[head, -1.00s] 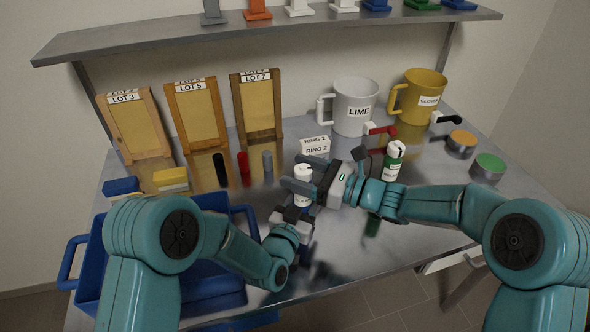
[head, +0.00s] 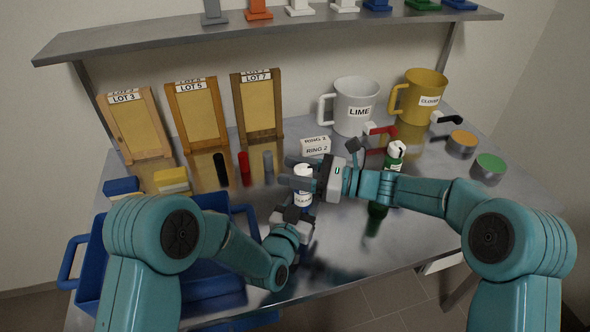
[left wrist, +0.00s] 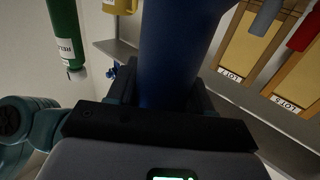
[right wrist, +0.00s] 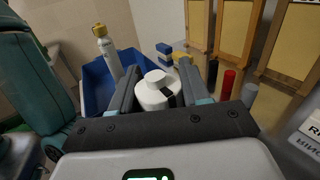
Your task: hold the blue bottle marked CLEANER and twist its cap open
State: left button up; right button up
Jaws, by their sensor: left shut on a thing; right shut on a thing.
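The blue bottle stands upright in the head view, mostly hidden by my grippers; its white cap (head: 303,170) and part of a white label (head: 303,199) show. My left gripper (head: 297,213) is shut on the bottle's body low down. In the left wrist view the dark blue body (left wrist: 180,45) fills the space between its fingers. My right gripper (head: 296,172) reaches in from the right and is shut on the cap. In the right wrist view the white cap (right wrist: 157,90) sits between its fingers. I cannot tell whether the cap has turned on the bottle.
A green bottle (head: 394,156) stands right of my right gripper. A blue crate (head: 84,262) lies at left; a yellow-capped bottle (right wrist: 109,57) shows there. Behind are small cylinders (head: 244,162), a RING 2 box (head: 315,147) and the LIME jug (head: 354,103).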

jog(key=shift+n+g, duration=0.3)
jog(key=shift+g, duration=0.2)
jog(key=shift+s, duration=0.1)
jog(key=o, duration=1)
jog(key=d, duration=0.4)
jog(key=s+d, duration=0.1)
jog(key=d, duration=0.7)
jog(key=shift+s, duration=0.35)
pick_arm(q)
jog(key=o, duration=1.3)
jog(key=shift+o, duration=0.2)
